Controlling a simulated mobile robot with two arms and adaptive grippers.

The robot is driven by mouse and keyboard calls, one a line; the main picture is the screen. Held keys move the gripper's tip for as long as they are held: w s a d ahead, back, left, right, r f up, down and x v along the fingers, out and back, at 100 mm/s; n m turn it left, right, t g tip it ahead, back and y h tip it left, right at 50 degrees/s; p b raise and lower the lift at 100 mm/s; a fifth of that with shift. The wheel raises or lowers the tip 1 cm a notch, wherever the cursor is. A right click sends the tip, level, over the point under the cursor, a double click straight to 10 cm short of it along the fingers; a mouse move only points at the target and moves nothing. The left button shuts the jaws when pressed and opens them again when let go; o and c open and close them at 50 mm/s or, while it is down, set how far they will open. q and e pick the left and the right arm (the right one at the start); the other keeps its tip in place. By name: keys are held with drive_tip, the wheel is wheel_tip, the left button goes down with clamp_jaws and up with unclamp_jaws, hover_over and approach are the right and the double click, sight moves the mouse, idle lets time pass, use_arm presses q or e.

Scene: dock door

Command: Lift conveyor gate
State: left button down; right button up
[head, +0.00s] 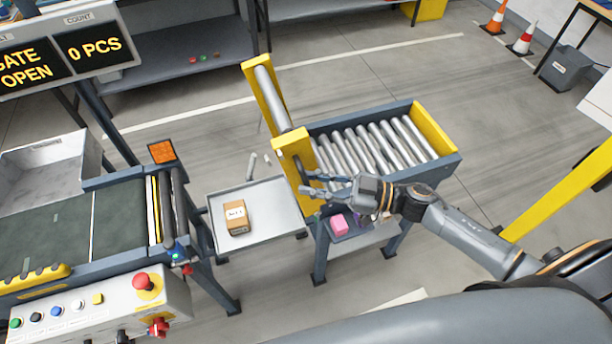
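The conveyor gate (293,158) stands tilted up at the left end of the roller conveyor (372,146). It has yellow side plates and a long grey roller (272,98) between them. My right gripper (304,183) is at the near yellow plate, its fingers visibly apart, one above the other. I cannot tell whether they touch the plate or the dark part by it. The display (60,52) reads "GATE OPEN" and "0 PCS". My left gripper is not in view.
A grey tray (272,205) with a brown box (236,218) fills the gap to the dark belt conveyor (55,232). A control panel (105,305) with buttons stands front left. A yellow post (560,190) stands right.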

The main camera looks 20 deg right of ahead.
drive_tip(key=shift+w+a+r, duration=0.1)
drive_tip(key=shift+w+a, duration=0.15)
drive_tip(key=shift+a, duration=0.25)
drive_tip(key=shift+w+a, duration=0.2)
drive_tip(key=shift+a, duration=0.1)
drive_tip(key=shift+c, duration=0.2)
clamp_jaws()
